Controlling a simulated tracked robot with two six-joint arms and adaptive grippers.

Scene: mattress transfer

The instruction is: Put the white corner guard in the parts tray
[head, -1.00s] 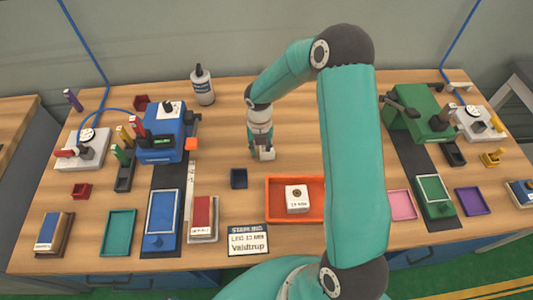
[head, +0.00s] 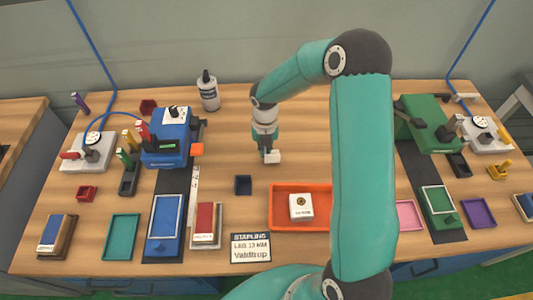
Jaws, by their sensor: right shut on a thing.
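The white corner guard (head: 273,157) is a small white piece at the tip of my right gripper (head: 267,152), in the middle of the table in the head view. My right gripper is shut on it, pointing down; whether the guard touches the table I cannot tell. The orange tray (head: 284,224) lies nearer the front, with a white block (head: 301,206) in it; my right arm hides its right part. I cannot tell for sure that this is the parts tray. My left gripper is not in view.
A blue machine (head: 166,140) is at the left, a green machine (head: 428,125) at the right. Bare wood surrounds the gripper.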

